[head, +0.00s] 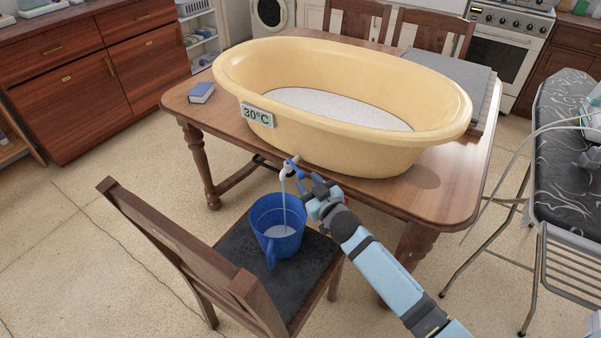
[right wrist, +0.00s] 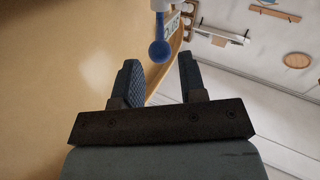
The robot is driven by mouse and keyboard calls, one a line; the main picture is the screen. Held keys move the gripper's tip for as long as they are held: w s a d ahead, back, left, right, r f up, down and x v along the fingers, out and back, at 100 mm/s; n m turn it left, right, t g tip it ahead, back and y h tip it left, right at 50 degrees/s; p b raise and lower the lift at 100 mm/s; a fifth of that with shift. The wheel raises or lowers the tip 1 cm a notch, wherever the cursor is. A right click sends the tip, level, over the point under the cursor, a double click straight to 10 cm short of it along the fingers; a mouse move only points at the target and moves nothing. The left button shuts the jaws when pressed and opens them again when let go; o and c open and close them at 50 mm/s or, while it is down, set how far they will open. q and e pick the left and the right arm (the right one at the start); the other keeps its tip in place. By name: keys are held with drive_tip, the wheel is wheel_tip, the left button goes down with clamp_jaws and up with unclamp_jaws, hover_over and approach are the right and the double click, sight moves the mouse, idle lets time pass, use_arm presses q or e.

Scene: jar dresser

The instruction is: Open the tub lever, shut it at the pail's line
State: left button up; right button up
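The yellow tub (head: 430,150) stands on the wooden table and holds pale water. Its white tap with a blue lever (head: 292,161) sticks out from the near side. A thin stream runs from the spout into the blue pail (head: 263,217), which stands on the chair's dark seat. Water shows inside the pail; I cannot make out its line. My right gripper (head: 309,187) is just right of the tap. In the right wrist view, its fingers (right wrist: 158,75) are apart and empty, with the lever's round blue end (right wrist: 160,51) ahead between them. My left gripper is out of view.
A 30°C sign (head: 257,114) is on the tub's side. A blue book (head: 201,92) lies on the table's left end. The wooden chair (head: 180,240) is in front of the table. An ironing board (head: 565,130) stands at the right. Floor at the left is clear.

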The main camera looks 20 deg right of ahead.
drive_tip(key=s+d, duration=0.1)
drive_tip(key=s, duration=0.7)
drive_tip(key=shift+d, duration=0.2)
idle(6.6)
